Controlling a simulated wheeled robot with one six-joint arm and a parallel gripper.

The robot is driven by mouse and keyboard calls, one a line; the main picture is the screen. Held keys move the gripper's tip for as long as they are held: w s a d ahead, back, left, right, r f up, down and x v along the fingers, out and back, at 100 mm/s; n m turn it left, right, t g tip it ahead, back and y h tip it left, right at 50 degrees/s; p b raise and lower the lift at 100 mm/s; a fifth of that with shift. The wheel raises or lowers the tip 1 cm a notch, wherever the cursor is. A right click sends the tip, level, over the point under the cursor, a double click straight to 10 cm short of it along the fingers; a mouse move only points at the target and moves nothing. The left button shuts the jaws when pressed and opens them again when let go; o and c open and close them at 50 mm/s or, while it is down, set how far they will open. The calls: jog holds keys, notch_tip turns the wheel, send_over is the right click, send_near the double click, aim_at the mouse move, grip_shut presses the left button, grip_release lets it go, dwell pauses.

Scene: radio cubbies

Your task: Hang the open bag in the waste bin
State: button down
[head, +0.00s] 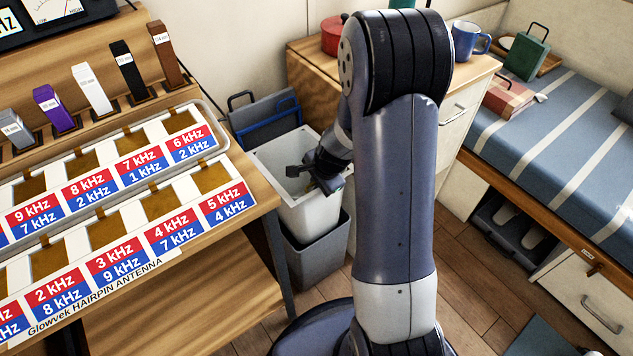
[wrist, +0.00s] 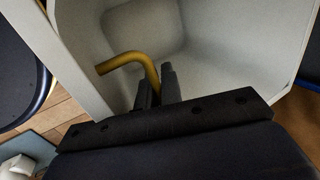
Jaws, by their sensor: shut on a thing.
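The open bag (head: 305,215) looks like a stiff white, square-mouthed container. It is upright, with its lower part inside the grey waste bin (head: 318,262) on the floor. Whether its rim rests on the bin cannot be told. My gripper (head: 308,172) is at the bag's mouth in the head view, partly hidden by my arm. In the wrist view my gripper (wrist: 157,85) is shut on a bent yellow handle (wrist: 138,60) at the bag. The bag's pale inside (wrist: 225,50) fills the upper part of that view and looks empty.
A wooden shelf with a frequency board (head: 120,205) stands close on the left. Dark folders, one blue-edged (head: 268,122), stand behind the bag. A wooden cabinet (head: 470,92) and a striped bed (head: 560,130) are on the right.

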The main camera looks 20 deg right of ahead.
aim_at(326, 210)
notch_tip(326, 210, down, 16)
jog(key=b, duration=1.3)
jog(key=shift+b, duration=0.35)
jog(key=shift+f+b, duration=0.55)
jog(key=shift+f, duration=0.7)
jog(key=c, duration=1.5)
grip_release()
jog(key=shift+r, duration=0.15)
jog(key=p+v, duration=0.5)
jog(key=v, duration=0.5)
jog(key=shift+s+d+r+p, duration=0.1)
jog(key=shift+s+r+p, duration=0.05)
jog(key=shift+r+p, duration=0.2)
jog(key=shift+f, duration=0.1)
